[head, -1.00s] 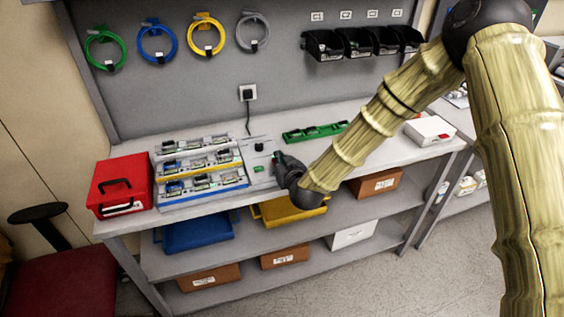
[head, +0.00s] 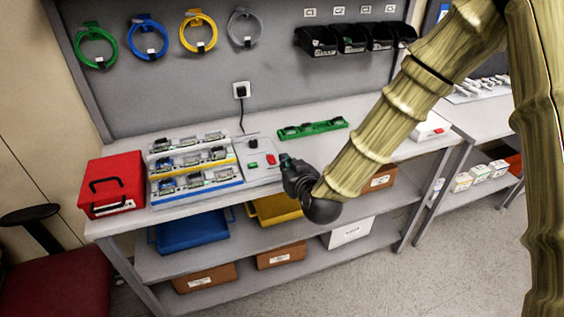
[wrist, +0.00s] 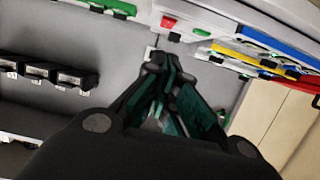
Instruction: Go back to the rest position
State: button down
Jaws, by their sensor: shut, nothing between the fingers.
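My gripper (head: 286,163) is in front of the workbench (head: 352,162), just right of the control panel (head: 258,160) in the head view. In the wrist view my gripper (wrist: 163,58) has its fingers together, with nothing seen between them. The panel has a red button and a green one, and a black plug cable runs up from behind it. The panel also shows at the top of the wrist view (wrist: 187,22).
Left of the panel stands a rack of small devices (head: 196,168) and a red case (head: 112,183). A green tray (head: 312,128) lies behind my gripper. Bins (head: 352,38) hang on the back wall. Blue (head: 190,235) and yellow trays sit on the shelf below.

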jog(key=shift+s+d+r, duration=0.1)
jog(key=shift+s, duration=0.15)
dwell(0.3)
jog(key=s+d+f+m+g+h, duration=0.1)
jog(key=s+d+f+g, duration=0.15)
jog(key=s+f, duration=0.4)
jog(key=s+d+f+g+h, duration=0.15)
jog(key=s+d+f, duration=0.25)
jog(key=f, duration=0.6)
jog(key=s+d+f+m+g, duration=0.1)
jog(key=s+d+f+g, duration=0.3)
jog(key=f, duration=0.4)
jog(key=s+d+f+m+g+h, duration=0.1)
jog(key=s+d+f, duration=0.3)
jog(key=s, duration=0.4)
jog(key=s+d+f+g, duration=0.2)
jog(key=s+d+f, duration=0.2)
jog(key=s, duration=0.5)
jog(key=s+d+f+m+g+h, duration=0.1)
jog(key=s+d+f+g, duration=0.1)
jog(key=s, duration=0.7)
jog(key=d+f, duration=0.1)
jog(key=d, duration=0.1)
jog(key=shift+d+f+m+g+h, duration=0.3)
jog(key=shift+f+h, duration=0.05)
jog(key=shift+f, duration=0.05)
